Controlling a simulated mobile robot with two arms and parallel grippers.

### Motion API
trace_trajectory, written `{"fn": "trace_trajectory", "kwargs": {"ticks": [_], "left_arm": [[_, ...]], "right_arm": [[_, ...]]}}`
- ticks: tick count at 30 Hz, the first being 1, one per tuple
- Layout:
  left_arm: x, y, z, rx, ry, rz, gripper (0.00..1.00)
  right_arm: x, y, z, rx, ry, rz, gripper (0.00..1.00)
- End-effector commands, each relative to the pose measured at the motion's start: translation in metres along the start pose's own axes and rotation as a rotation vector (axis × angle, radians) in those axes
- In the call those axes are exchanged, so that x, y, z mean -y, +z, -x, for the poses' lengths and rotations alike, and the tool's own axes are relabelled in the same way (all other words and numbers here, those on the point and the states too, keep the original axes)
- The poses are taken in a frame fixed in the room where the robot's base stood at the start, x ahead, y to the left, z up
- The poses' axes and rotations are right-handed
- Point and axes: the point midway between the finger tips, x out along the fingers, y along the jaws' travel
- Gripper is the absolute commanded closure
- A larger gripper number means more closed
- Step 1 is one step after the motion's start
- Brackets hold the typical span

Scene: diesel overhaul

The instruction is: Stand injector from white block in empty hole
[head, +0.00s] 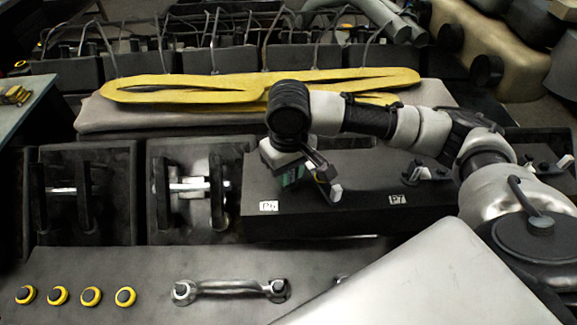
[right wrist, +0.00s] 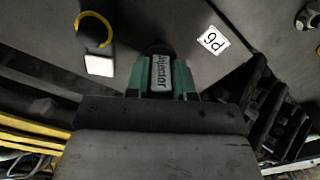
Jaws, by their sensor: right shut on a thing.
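My right gripper (head: 293,178) points down over the dark engine cover in the head view, close to the P6 label (head: 268,206). In the right wrist view its green fingers (right wrist: 161,75) are shut on the injector (right wrist: 160,72), whose grey face carries the word "Injector". The injector's lower end is hidden, so I cannot tell whether it sits in a hole. The P6 label (right wrist: 213,40) is to the right. The empty hole cannot be made out. My left gripper is not in view.
A P7 label (head: 397,199) and a metal fitting (head: 428,172) are further right on the cover. Open bays with metal shafts (head: 188,186) lie left. A yellow strap (head: 255,85) lies behind. A metal handle (head: 230,288) and several yellow-ringed knobs (head: 91,296) are in front.

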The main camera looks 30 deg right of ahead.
Motion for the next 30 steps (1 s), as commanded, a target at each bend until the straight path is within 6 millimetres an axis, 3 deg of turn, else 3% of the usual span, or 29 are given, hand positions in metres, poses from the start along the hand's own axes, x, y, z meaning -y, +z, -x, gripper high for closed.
{"fn": "trace_trajectory", "kwargs": {"ticks": [19,20,24,25,30], "left_arm": [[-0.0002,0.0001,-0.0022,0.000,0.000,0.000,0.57],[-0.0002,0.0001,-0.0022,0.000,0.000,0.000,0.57],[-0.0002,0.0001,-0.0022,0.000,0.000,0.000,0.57],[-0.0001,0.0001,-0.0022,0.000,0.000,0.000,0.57],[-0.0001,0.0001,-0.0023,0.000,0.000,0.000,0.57]], "right_arm": [[0.0000,-0.0003,-0.0106,-0.002,0.000,0.000,1.00],[0.0000,-0.0003,-0.0106,-0.002,0.000,0.000,0.72],[0.0000,-0.0002,-0.0107,-0.002,0.000,0.000,0.51],[0.0000,-0.0002,-0.0107,-0.001,0.000,0.000,0.47],[0.0000,-0.0001,-0.0109,-0.001,0.000,0.000,0.47]]}}
